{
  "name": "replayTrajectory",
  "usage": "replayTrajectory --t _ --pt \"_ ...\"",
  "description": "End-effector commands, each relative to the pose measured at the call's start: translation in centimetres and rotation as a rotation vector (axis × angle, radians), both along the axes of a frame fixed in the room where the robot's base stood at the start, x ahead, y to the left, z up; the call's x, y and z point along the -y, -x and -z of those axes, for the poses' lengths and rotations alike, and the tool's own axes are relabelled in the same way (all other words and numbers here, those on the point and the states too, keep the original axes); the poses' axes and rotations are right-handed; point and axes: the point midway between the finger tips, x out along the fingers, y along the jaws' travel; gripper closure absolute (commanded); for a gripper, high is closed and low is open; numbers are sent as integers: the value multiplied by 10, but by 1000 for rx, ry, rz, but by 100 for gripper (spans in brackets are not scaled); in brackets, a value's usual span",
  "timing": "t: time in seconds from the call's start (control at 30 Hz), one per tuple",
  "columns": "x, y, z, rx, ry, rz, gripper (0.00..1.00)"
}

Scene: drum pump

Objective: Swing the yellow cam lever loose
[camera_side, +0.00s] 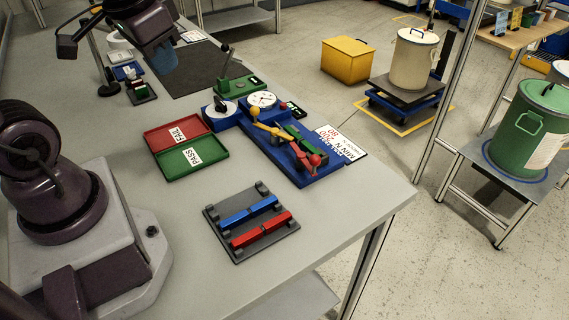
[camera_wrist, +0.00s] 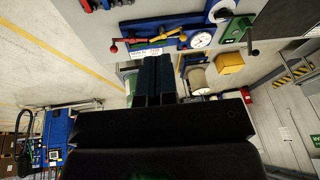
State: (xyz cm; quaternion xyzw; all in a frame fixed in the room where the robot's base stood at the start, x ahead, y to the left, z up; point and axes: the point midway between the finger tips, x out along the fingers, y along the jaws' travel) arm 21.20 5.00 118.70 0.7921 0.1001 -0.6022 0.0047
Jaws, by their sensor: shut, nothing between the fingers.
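The yellow cam lever (camera_side: 270,129) is on the blue fixture (camera_side: 320,178) near the right part of the bench, with a yellow ball at its upper-left end. A red lever with a red ball (camera_side: 315,160) is at the fixture's other end. In the wrist view, the yellow lever (camera_wrist: 170,34) and red lever (camera_wrist: 134,39) appear above my fingertips. My gripper (camera_side: 164,60) is high at the upper left of the side view, well away from the lever. Its dark blue fingers (camera_wrist: 153,60) are shut and empty.
A dial gauge (camera_side: 262,100) and a green lever stand (camera_side: 232,86) are just behind the fixture. Red FAIL and green PASS trays (camera_side: 190,157) lie to its left. A dark rack (camera_side: 250,222) with blue and red bars lies in front. Bare bench separates them.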

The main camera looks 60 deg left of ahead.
Motion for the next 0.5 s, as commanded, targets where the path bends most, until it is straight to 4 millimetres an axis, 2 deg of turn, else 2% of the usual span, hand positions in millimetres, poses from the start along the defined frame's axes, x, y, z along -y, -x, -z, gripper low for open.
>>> replayTrajectory --t 0.03,0.1,0.3,0.4,0.5 --pt "13 6 -10 63 34 6 100" --pt "26 11 -21 128 70 44 100" --pt "46 16 -39 222 98 156 100" --pt "43 15 -35 202 96 140 100" --pt "27 11 -16 110 83 68 100"
